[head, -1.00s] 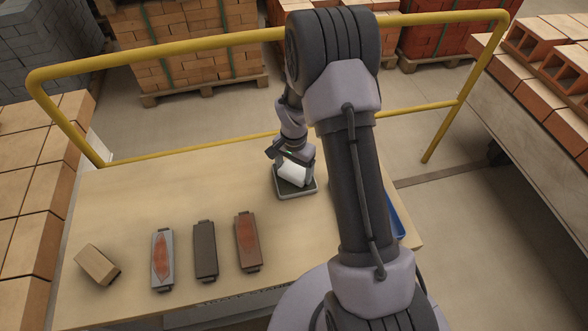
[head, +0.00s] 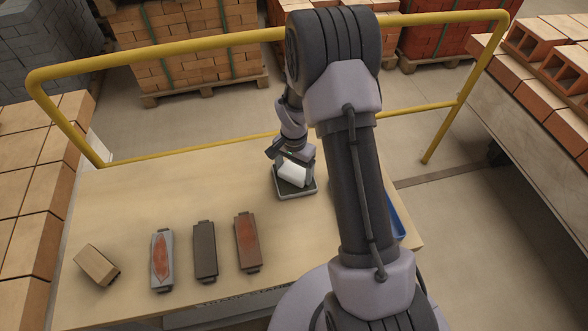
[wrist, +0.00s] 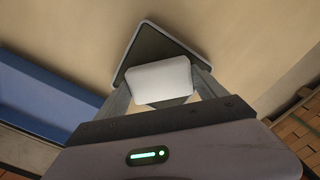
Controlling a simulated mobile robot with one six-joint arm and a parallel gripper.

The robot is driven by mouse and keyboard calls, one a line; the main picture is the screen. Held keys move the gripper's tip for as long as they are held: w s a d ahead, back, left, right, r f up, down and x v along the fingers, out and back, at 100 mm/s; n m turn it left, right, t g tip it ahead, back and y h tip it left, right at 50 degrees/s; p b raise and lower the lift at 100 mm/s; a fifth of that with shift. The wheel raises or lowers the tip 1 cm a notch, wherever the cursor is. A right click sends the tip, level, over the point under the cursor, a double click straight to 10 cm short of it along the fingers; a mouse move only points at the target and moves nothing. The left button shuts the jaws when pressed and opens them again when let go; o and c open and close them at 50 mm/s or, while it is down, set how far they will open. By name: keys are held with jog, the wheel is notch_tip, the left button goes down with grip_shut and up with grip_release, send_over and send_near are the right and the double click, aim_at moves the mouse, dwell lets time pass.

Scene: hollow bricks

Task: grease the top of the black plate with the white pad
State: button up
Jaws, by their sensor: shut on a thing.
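The white pad (head: 293,174) is in my gripper (head: 291,163), which is shut on it. It hangs over a dark square tray with a pale rim (head: 313,192); I cannot tell if it touches the tray's inside. In the wrist view the pad (wrist: 160,82) sits between both fingers, with the tray (wrist: 151,46) behind it. The black plate (head: 205,250) lies flat on the table, left of and nearer than my gripper. It is the middle one of three slim plates, and no patch shows on its top.
A grey plate with a reddish patch (head: 161,260) and a brown plate with an orange patch (head: 247,242) flank the black one. A tan block (head: 97,265) lies at far left. A blue thing (head: 396,216) is partly behind my arm. A yellow rail (head: 190,151) runs behind the table.

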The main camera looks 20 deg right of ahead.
aim_at(294, 171)
notch_tip(294, 171, up, 7)
jog(key=p, duration=0.4)
dwell(0.5)
